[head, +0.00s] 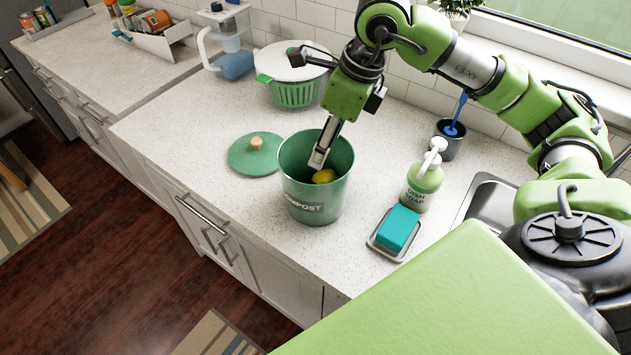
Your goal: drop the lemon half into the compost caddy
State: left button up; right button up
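The green compost caddy (313,208) stands upright and open on the counter, its label facing front. The yellow lemon half (326,176) shows inside its mouth, below the rim. My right gripper (318,158) points down into the caddy, its fingertips just above and left of the lemon half. The fingers are seen edge-on, so I cannot tell whether they are open or shut, or whether they touch the lemon half. The lower part of the caddy's inside is hidden. My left gripper is not in view.
The green lid (256,157) lies on the counter left of the caddy. A soap bottle (424,183) and a teal sponge (398,229) on a tray are to the right. A white-lidded green colander (292,80) stands behind.

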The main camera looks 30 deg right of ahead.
jog(key=v, duration=1.2)
